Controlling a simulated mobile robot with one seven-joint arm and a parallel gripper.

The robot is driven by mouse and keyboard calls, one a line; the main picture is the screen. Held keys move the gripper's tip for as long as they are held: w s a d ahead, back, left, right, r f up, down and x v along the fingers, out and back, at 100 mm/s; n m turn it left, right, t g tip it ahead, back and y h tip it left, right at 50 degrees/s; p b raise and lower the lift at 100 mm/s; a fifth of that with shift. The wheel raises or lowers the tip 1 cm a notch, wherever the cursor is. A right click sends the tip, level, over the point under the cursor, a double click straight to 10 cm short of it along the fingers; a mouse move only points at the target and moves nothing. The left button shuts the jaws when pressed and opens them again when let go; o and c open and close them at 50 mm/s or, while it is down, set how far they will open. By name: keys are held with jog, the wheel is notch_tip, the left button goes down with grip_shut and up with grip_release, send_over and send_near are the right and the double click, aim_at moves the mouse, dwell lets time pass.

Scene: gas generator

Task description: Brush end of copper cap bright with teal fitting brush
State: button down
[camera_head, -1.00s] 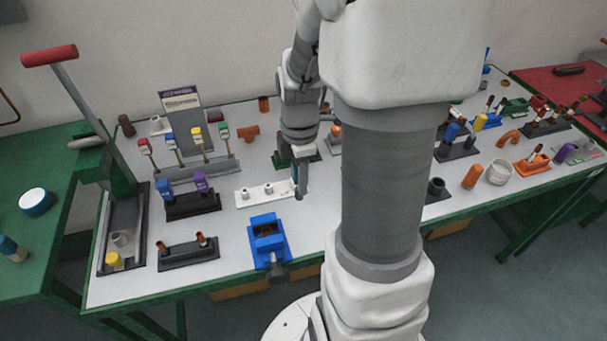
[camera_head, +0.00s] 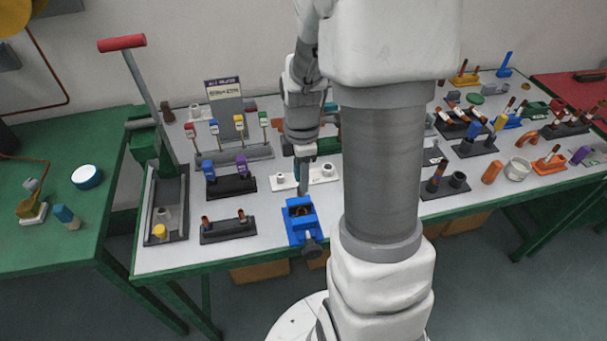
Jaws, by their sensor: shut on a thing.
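My gripper (camera_head: 304,163) points down over the table, seen small and partly from behind. It is shut on a slim teal tool with a grey lower end, which looks like the teal fitting brush (camera_head: 304,182). The grey end hangs just above the back of the blue vise (camera_head: 303,232). I cannot tell whether it touches anything. A copper-coloured round piece (camera_head: 301,212), perhaps the copper cap, shows between the vise jaws. Its end is too small to judge for brightness.
A white holder (camera_head: 283,183) stands just behind the vise. A dark block with blue and purple pieces (camera_head: 230,187) and one with copper pieces (camera_head: 228,231) stand to the left. A red-handled lever tool (camera_head: 122,43) rises at the far left. My arm hides the table's middle right.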

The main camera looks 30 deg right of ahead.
aim_at(302, 195)
dwell(0.3)
jog(key=shift+f+b, duration=2.25)
jog(key=shift+f, duration=0.55)
jog(key=shift+f, duration=0.25)
jog(key=shift+f+b, duration=1.15)
jog(key=shift+f, duration=0.1)
